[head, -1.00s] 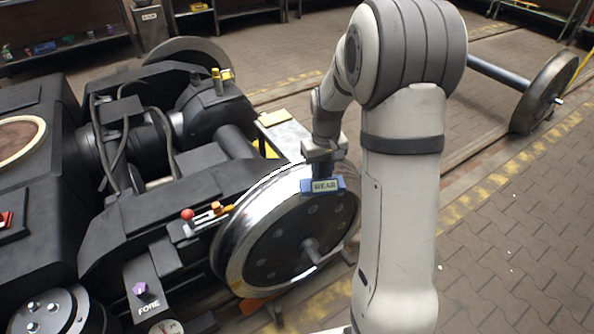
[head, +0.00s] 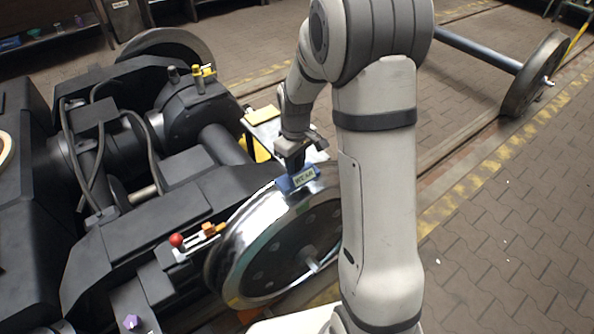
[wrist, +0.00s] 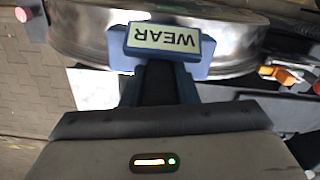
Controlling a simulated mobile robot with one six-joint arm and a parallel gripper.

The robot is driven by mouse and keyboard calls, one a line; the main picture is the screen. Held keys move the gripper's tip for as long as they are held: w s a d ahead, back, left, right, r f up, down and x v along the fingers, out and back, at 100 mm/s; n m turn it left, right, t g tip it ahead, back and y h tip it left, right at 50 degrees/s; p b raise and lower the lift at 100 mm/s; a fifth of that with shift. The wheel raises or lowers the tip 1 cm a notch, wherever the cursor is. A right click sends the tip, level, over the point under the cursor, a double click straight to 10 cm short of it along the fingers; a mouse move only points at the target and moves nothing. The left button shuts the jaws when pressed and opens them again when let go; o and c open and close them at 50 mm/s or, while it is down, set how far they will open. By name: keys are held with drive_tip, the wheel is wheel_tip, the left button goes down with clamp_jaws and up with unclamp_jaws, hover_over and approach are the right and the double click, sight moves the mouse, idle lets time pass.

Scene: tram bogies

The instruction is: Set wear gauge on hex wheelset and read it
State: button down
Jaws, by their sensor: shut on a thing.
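The wear gauge (head: 297,181) is a small blue block with a pale plate reading WEAR. My gripper (head: 292,158) is shut on it from above. The gauge is at the top of the near wheel (head: 250,240), which has a shiny rim and a dark bolted face. In the wrist view the gauge (wrist: 162,40) overlaps the shiny tread (wrist: 85,32); I cannot tell whether it touches. The WEAR label is upside down there. A purple hex-shaped marker (head: 132,321) is on the bogie frame at the lower left.
The black bogie frame (head: 140,235) fills the left. A red-knobbed lever (head: 177,240) and an orange block (head: 209,229) sit beside the wheel. A separate wheelset (head: 535,75) stands at the back right. The paved floor at right is clear.

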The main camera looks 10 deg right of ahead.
drive_tip(key=shift+a+f+b, duration=0.1)
drive_tip(key=shift+f+b, duration=0.25)
drive_tip(key=shift+f, duration=1.35)
drive_tip(key=c, duration=1.1)
unclamp_jaws()
drive_tip(key=shift+r, duration=0.15)
wheel_tip(320, 180, up, 12)
drive_tip(key=shift+p, duration=1)
drive_tip(key=s+r+m, duration=0.2)
drive_tip(key=s, duration=0.5)
drive_tip(key=s+r+m+t, duration=0.1)
drive_tip(key=s+r+m, duration=0.1)
drive_tip(key=s, duration=0.5)
drive_tip(key=s+r+m+t, duration=0.1)
drive_tip(key=s+r+m, duration=0.1)
drive_tip(key=s, duration=0.5)
drive_tip(key=shift+s+d+r+m, duration=0.2)
drive_tip(key=shift+s+d+m, duration=0.05)
drive_tip(key=shift+d+m, duration=0.15)
drive_tip(key=shift+r, duration=0.15)
